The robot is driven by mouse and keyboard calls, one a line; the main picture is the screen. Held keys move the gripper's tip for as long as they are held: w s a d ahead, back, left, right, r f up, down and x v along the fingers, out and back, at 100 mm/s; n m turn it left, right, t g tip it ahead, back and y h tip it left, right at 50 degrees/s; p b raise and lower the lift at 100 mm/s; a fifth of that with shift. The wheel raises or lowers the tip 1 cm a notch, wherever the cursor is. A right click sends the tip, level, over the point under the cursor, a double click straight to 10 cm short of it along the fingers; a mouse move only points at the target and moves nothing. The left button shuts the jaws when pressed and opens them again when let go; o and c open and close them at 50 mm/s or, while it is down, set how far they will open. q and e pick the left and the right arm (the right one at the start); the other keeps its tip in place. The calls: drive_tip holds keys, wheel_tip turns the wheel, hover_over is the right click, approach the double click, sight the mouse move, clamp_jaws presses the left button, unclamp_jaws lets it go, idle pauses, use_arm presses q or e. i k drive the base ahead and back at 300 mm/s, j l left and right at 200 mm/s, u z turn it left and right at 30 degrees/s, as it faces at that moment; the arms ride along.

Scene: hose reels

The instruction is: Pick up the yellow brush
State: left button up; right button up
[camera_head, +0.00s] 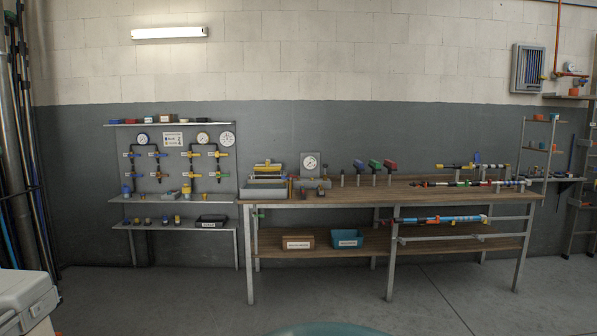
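I cannot make out a yellow brush for certain. A long yellow item (267,167) lies on top of a grey bin at the left end of the wooden workbench (350,196); it is too small to tell what it is. Other yellow parts show on the hose assemblies at the bench's right end and on the gauge panel at the left. Neither of my grippers is in view.
A metal shelf unit (170,200) with gauges stands left of the bench. A brown box (298,242) and a blue bin (346,238) sit on the bench's lower shelf. A pale case (25,298) is at the near left. The floor before the bench is clear.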

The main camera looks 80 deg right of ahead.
sight(267, 169)
drive_tip(key=z, duration=2.4)
drive_tip(key=i+j+u, duration=0.25)
drive_tip(key=i+j, duration=0.25)
drive_tip(key=i+j+u, duration=0.2)
drive_tip(key=i+j, duration=0.2)
drive_tip(key=i+z, duration=0.1)
drive_tip(key=i, duration=0.45)
drive_tip(key=i+j+z, duration=0.1)
drive_tip(key=i, duration=0.45)
drive_tip(key=i+j+z, duration=0.1)
drive_tip(key=i, duration=0.5)
drive_tip(key=i+l+u, duration=0.2)
drive_tip(key=i, duration=1.4)
drive_tip(key=i+j+z, duration=0.5)
drive_tip(key=i+j, duration=0.5)
drive_tip(key=i+j+z, duration=0.35)
drive_tip(key=j, duration=0.3)
drive_tip(key=i+j+z, duration=0.15)
drive_tip(key=j, duration=0.2)
